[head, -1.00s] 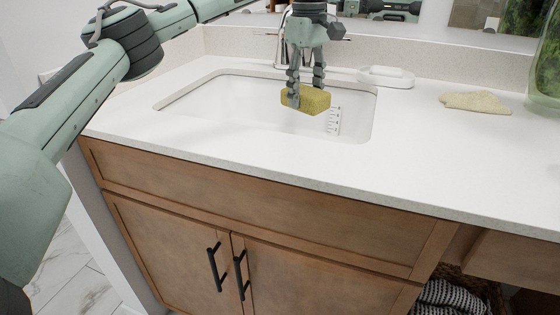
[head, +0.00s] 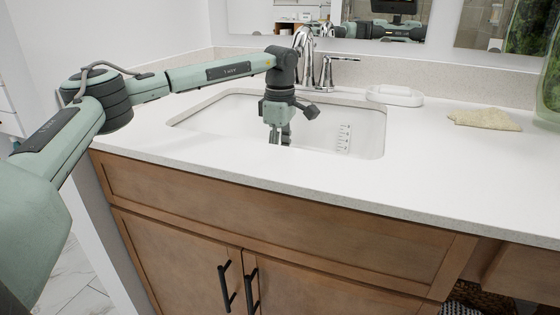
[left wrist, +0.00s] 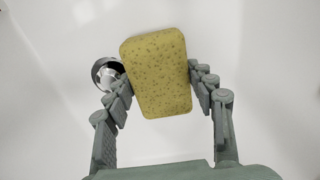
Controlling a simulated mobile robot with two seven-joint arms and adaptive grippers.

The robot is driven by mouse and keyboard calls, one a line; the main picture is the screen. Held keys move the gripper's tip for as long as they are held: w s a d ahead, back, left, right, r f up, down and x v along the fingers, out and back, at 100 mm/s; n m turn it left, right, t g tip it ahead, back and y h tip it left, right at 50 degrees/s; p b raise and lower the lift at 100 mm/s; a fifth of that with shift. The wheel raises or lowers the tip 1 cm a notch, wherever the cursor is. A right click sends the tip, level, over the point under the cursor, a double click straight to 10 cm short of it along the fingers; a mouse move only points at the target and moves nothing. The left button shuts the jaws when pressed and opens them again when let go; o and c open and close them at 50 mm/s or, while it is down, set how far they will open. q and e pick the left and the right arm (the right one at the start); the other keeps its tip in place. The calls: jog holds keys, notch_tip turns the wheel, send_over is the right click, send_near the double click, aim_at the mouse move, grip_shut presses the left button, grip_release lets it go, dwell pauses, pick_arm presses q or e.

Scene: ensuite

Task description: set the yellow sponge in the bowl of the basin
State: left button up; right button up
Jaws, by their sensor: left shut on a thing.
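The yellow sponge (left wrist: 158,75) is between the fingers of my left gripper (left wrist: 160,84) in the left wrist view, with the white basin surface behind it. In the head view my left gripper (head: 277,140) points down inside the white basin (head: 215,115). Its fingertips and the sponge are hidden there behind the basin's front rim. My left gripper is shut on the sponge. I cannot tell whether the sponge touches the bowl's bottom. The round metal drain (left wrist: 106,72) shows beside the left finger in the wrist view. My right gripper is not in view.
A chrome faucet (head: 304,58) with a side handle stands behind the basin. A green glass vessel (head: 548,80) stands at the right edge. The front counter is clear.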

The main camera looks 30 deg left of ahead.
pick_arm(q)
jog(key=shift+f, duration=0.3)
jog(key=shift+f, duration=0.1)
jog(key=o, duration=1)
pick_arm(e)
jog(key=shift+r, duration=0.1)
pick_arm(q)
notch_tip(320, 180, up, 12)
jog(key=shift+r+p, duration=0.15)
jog(key=shift+p, duration=0.15)
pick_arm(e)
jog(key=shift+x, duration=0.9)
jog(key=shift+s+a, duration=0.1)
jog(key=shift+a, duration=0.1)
